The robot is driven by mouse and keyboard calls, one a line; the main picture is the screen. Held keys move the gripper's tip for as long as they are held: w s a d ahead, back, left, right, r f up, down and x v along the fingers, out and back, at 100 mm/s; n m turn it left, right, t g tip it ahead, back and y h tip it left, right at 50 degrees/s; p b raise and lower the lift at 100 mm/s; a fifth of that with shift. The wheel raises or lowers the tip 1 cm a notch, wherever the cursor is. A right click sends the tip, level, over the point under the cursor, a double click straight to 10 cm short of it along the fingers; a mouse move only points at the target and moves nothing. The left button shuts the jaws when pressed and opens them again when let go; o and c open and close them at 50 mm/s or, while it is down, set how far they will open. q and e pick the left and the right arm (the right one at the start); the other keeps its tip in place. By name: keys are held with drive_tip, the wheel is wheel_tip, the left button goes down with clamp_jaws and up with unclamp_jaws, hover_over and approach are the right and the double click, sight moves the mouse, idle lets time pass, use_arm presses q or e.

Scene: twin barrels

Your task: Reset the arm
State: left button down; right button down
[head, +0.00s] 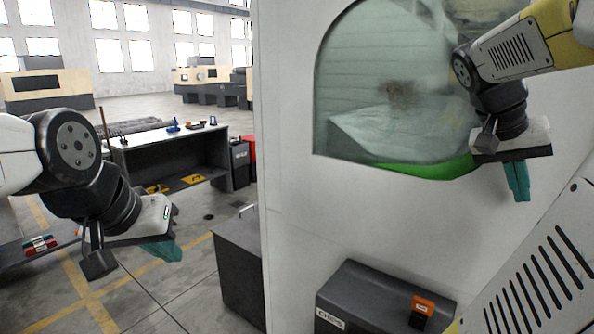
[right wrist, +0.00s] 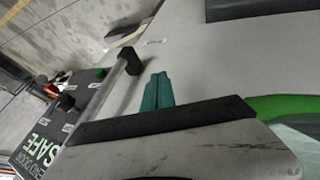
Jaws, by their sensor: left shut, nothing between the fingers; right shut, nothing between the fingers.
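My left gripper (head: 165,250) is at the left of the head view, with teal fingers pointing down and to the right. It is shut and empty, over the open floor. My right gripper (head: 519,186) is at the right of the head view, in front of the white machine panel, just right of the window's lower edge. Its teal fingers point down, shut and empty. They also show together in the right wrist view (right wrist: 156,92). I cannot tell how close the fingers are to the panel.
A white machine panel (head: 290,200) with a green-edged window (head: 390,90) fills the middle and right. A dark box (head: 365,300) with an orange-labelled part juts out below. A dark workbench (head: 170,145) stands behind on the left. Floor between is mostly clear.

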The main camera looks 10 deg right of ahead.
drive_tip(key=w+a+f+n+t+y, duration=0.1)
drive_tip(key=a+f+n+t+y, duration=0.1)
drive_tip(key=a, duration=0.8)
drive_tip(key=a+f+n+t+y, duration=0.2)
drive_tip(key=a+f+n+y, duration=0.1)
drive_tip(key=a, duration=0.8)
drive_tip(key=w+a+f+n+t+y, duration=0.1)
drive_tip(key=a+n, duration=0.4)
drive_tip(key=a, duration=0.6)
wheel_tip(320, 180, down, 2)
drive_tip(key=t+y, duration=0.1)
drive_tip(key=y, duration=0.1)
drive_tip(key=shift+w+y, duration=0.3)
drive_tip(key=shift+a, duration=0.1)
